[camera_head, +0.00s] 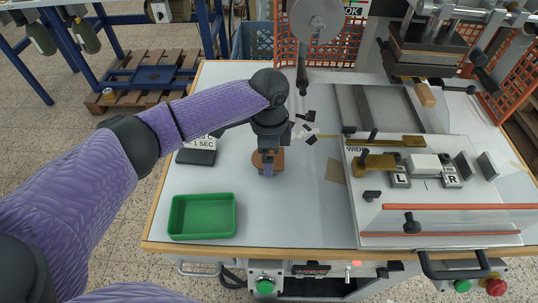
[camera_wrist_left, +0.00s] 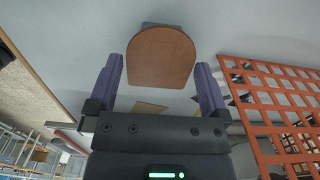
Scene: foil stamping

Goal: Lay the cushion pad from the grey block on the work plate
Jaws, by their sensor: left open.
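The cushion pad (camera_head: 259,161) is a flat brown piece with one rounded end, partly covered by my left gripper (camera_head: 268,152) in the head view. In the left wrist view the pad (camera_wrist_left: 160,60) lies ahead, between the two spread fingers of the left gripper (camera_wrist_left: 160,68), with a gap on either side. A bit of the grey block (camera_wrist_left: 150,24) shows behind the pad's edge. The gripper is open and holds nothing. I cannot tell for certain which surface is the work plate; a flat grey plate (camera_head: 390,112) lies under the press at the right. My right gripper is not in view.
A green tray (camera_head: 202,235) stands at the table's front left. A black stand with a sign (camera_head: 197,157) is left of the gripper. A fixture with L and R blocks (camera_head: 425,182) fills the right side. An orange mesh guard (camera_wrist_left: 280,105) shows in the wrist view.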

